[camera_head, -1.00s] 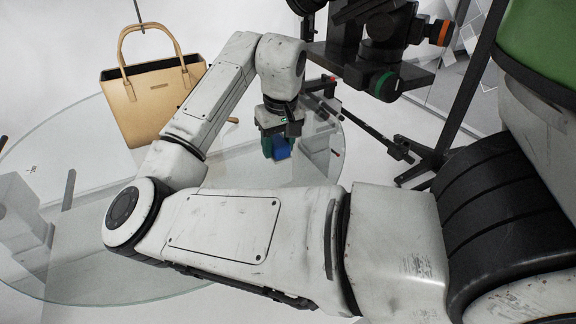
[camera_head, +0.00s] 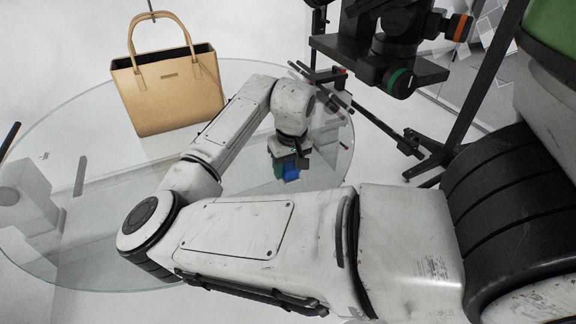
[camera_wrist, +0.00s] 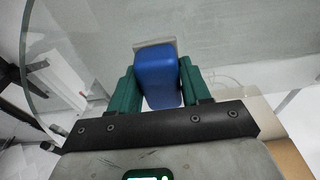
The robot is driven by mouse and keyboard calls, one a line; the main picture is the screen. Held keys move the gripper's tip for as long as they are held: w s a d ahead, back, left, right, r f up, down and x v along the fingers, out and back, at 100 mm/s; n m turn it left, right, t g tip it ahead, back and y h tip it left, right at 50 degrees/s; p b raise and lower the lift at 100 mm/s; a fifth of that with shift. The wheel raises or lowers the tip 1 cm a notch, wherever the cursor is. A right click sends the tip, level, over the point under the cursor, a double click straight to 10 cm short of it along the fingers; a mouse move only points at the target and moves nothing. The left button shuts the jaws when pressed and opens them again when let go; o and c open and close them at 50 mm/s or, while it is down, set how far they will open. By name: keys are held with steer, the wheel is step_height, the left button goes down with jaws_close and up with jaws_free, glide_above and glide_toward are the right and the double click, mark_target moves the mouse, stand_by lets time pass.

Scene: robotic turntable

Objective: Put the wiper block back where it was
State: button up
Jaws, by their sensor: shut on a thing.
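The blue wiper block (camera_wrist: 158,76) is between the two green fingers of my gripper (camera_wrist: 158,88) in the wrist view. My gripper is shut on it. A light grey strip shows at the block's far end. I cannot tell whether the block touches the glass.
A tan handbag (camera_head: 172,95) stands at the back of the turntable, left of my arm. A black camera stand (camera_head: 462,110) with a dark camera mount (camera_head: 385,50) rises at the right, close past the glass edge.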

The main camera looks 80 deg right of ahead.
mark_target(291, 169)
steer(key=o, duration=1)
steer(key=shift+f, duration=0.1)
steer(key=r, duration=0.4)
steer(key=a+r, duration=0.1)
steer(key=r, duration=0.3)
steer(key=s+r, duration=0.1)
steer(key=r, duration=0.3)
steer(key=shift+s+a+r, duration=0.1)
steer(key=shift+a, duration=0.1)
